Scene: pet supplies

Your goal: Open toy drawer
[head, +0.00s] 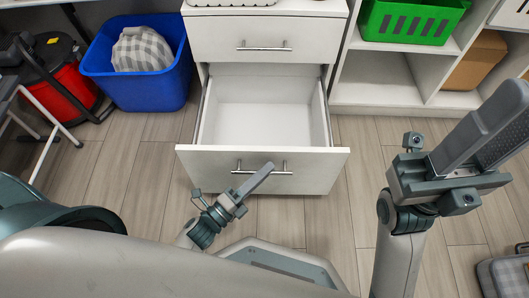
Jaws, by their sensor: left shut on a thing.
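The white drawer (215,157) is pulled well out of its cabinet, and its empty white inside shows. Its metal bar handle (283,172) is on the front panel. My right gripper (502,112) is raised at the right, apart from the drawer and close to the camera. I cannot tell whether its fingers are apart.
A closed drawer (225,35) with its own handle is above the open one. A blue bin (135,92) with a checked grey item stands left. A green basket (405,22) and a brown box (476,62) sit on shelves at right.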

